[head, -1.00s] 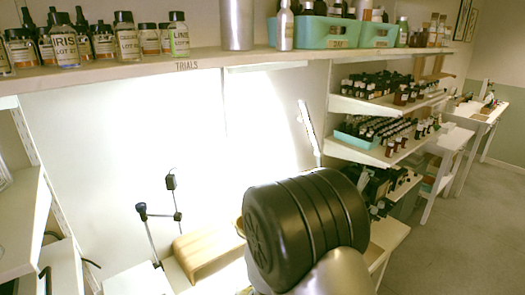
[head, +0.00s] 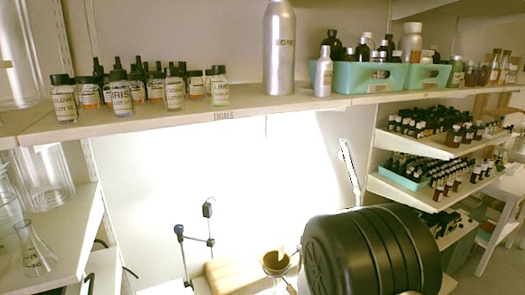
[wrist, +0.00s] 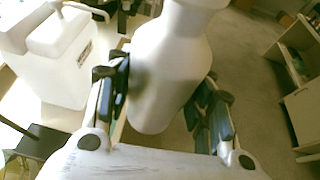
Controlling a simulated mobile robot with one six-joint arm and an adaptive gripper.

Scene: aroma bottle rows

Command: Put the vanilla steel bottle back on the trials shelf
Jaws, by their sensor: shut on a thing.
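In the wrist view my gripper (wrist: 162,82) is shut on a pale bottle (wrist: 168,98) with a rounded shoulder and narrower neck. Its dark fingers lie on either side of the bottle's body. No label shows on it, so I cannot read whether it is vanilla.
Several small labelled glass bottles (head: 122,96) crowd the shelf's left part. Turquoise bins (head: 370,77) holding bottles stand to the right. Bare shelf lies between the lime bottle (head: 220,90) and the tall steel bottle. A white jug (wrist: 62,65) is beside the held bottle.

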